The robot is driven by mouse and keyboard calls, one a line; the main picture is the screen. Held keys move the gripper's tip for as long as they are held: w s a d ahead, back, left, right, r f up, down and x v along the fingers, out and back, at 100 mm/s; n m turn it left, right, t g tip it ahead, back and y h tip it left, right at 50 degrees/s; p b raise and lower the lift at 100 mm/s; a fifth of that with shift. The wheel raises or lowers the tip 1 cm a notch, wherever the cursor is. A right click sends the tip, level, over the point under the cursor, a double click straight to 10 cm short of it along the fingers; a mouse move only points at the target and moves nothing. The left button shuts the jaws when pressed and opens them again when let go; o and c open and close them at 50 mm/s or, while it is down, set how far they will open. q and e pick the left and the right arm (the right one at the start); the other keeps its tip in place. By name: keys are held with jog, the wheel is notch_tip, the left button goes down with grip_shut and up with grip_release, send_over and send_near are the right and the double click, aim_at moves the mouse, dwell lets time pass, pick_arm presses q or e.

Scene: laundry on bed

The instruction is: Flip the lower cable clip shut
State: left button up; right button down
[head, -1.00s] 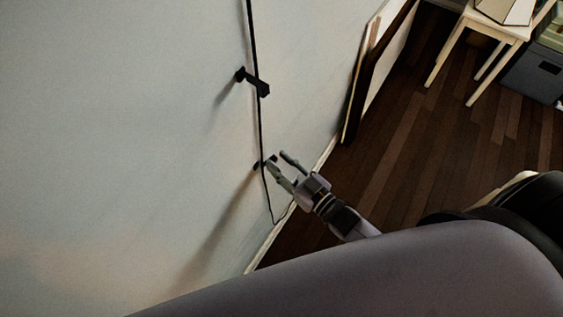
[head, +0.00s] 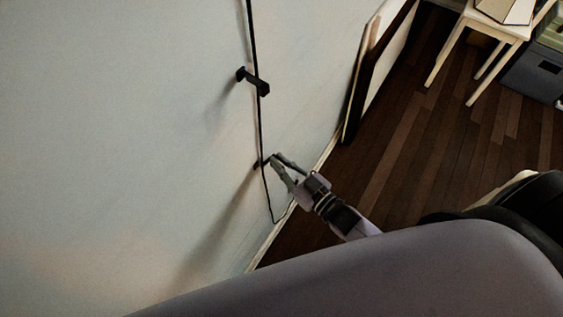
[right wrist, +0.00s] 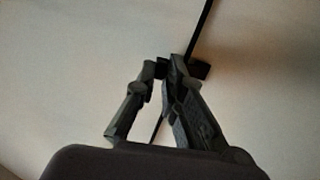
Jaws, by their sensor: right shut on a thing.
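The lower cable clip (head: 257,165) is a small dark piece on the pale wall, largely covered by my right gripper (head: 274,161). In the right wrist view, my right gripper (right wrist: 166,72) has its fingertips drawn together on the dark clip (right wrist: 199,70), at the black cable (right wrist: 201,35). Whether the clip is fully closed cannot be told. The black cable (head: 257,110) also runs down the wall in the head view and bends near the floor. The upper clip (head: 253,82) sticks out from the wall at the cable, above my gripper. My left gripper is not in view.
A dark-edged framed panel (head: 369,80) leans on the wall to the right. A pale wooden table (head: 497,31) and a grey box (head: 535,73) stand at the upper right. The dark wood floor (head: 400,150) between is clear.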

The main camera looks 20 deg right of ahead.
jog(key=shift+w+n+g+y+b, duration=0.35)
jog(key=shift+n+g+y, duration=0.3)
jog(key=shift+y, duration=0.3)
jog(key=shift+w+n+g+y+b, duration=0.2)
jog(key=shift+w+n+g+y, duration=0.15)
jog(key=shift+n+g+y, duration=0.35)
jog(key=shift+y, duration=0.25)
jog(key=c, duration=1.7)
grip_release()
jog(key=shift+d, duration=0.1)
jog(key=v, duration=1.2)
jog(key=shift+s+f, duration=0.1)
jog(key=shift+f, duration=0.1)
